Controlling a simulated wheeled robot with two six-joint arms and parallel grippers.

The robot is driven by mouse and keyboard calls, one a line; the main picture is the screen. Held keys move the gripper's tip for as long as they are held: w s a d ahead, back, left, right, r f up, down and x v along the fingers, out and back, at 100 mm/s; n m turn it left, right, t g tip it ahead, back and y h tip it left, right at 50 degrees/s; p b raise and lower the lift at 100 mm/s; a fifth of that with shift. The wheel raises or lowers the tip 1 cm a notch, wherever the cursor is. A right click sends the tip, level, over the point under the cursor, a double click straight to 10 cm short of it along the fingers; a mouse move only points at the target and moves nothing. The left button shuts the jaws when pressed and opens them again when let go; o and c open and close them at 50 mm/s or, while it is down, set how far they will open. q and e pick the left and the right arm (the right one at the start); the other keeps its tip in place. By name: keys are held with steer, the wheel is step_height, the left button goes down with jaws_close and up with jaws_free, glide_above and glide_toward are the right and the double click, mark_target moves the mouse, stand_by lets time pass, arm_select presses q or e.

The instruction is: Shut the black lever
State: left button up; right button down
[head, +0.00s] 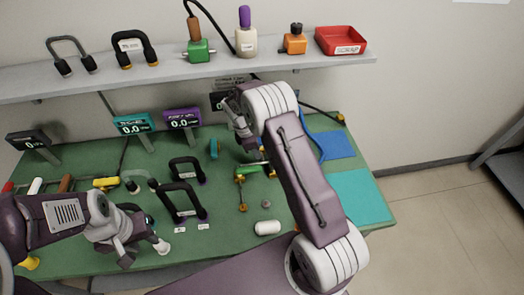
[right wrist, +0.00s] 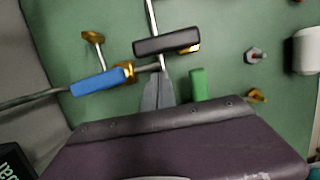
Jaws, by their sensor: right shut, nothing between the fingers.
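The black lever (right wrist: 167,42) shows in the right wrist view as a dark handle lying crosswise, with a metal rod and brass fitting by it. My right gripper (right wrist: 158,92) is shut and empty, its grey fingertips just below the black lever in that view; I cannot tell whether they touch it. A blue lever (right wrist: 97,82) lies to the left and a green lever (right wrist: 199,84) to the right of the fingers. In the head view my right arm largely hides the black lever and its gripper. My left gripper (head: 143,250) hangs over the table's front left, fingers apart.
The green table (head: 100,160) holds black-handled frames (head: 182,203), a white cylinder (head: 268,228) and small displays (head: 183,118) at the back. A blue mat (head: 332,145) and a teal mat (head: 358,197) lie at right. A shelf (head: 120,75) runs above.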

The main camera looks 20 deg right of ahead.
steer(key=shift+s+d, duration=0.2)
steer(key=shift+d, duration=0.3)
steer(key=shift+s+d, duration=0.15)
steer(key=shift+d, duration=0.35)
